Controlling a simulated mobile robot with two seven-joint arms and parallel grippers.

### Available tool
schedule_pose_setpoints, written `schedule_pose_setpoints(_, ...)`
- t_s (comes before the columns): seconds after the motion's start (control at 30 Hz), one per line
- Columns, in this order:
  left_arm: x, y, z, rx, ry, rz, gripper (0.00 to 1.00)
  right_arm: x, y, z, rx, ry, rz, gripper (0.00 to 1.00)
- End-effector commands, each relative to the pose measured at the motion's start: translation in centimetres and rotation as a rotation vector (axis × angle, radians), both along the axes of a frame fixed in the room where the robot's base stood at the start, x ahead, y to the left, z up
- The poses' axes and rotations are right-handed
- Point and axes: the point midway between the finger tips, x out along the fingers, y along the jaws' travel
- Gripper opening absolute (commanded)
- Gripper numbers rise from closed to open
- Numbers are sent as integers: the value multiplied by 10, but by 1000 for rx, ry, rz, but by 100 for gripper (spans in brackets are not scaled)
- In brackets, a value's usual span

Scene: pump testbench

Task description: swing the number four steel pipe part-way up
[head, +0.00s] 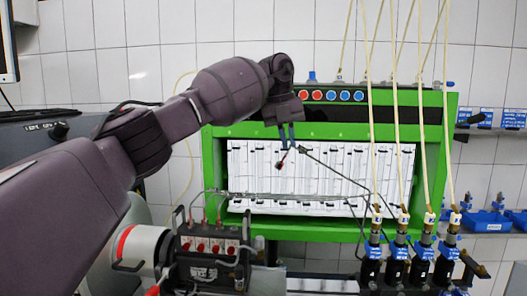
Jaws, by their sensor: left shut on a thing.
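My left gripper (287,138) reaches in from the left and points down in front of the white panel of the green test bench. Its fingers are shut on the thin steel pipe (335,169) near its upper end. The pipe slopes from the gripper down to the right, towards the pumps. A small dark red piece (280,164) hangs just below the fingertips; I cannot tell whether it belongs to the pipe. No number on the pipe can be read. My right gripper is not in view.
The green frame (215,175) surrounds the white panel (260,165). Other steel pipes (300,196) run level below, from a block with red caps (210,246) to the right. Several pumps (397,258) with pale hoses (395,130) stand at right. Blue bins (487,221) sit far right.

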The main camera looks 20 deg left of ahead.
Motion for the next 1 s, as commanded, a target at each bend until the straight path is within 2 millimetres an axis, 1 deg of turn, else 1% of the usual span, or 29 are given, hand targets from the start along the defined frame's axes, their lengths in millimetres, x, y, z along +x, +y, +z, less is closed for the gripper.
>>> schedule_pose_setpoints(0.03, 0, -14, -2, 1, 9, -8, 0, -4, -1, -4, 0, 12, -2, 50)
schedule_pose_setpoints(0.13, 1, -26, 3, 1, 10, -7, 0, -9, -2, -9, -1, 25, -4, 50)
schedule_pose_setpoints(0.23, 1, -34, 6, 2, 12, -8, 0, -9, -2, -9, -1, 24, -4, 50)
schedule_pose_setpoints(0.4, 2, -40, 8, 3, 14, -7, 0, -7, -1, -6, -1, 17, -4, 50)
schedule_pose_setpoints(0.73, 1, -41, 7, 3, 15, -9, 0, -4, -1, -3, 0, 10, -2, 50)
schedule_pose_setpoints(0.77, 1, -41, 7, 3, 15, -9, 9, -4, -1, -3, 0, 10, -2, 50)
schedule_pose_setpoints(0.9, 1, -41, 7, 3, 16, -10, 30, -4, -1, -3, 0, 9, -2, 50)
schedule_pose_setpoints(0.93, 1, -41, 7, 3, 16, -10, 34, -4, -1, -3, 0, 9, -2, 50)
schedule_pose_setpoints(1.0, 1, -41, 8, 2, 15, -10, 34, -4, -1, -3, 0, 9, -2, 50)
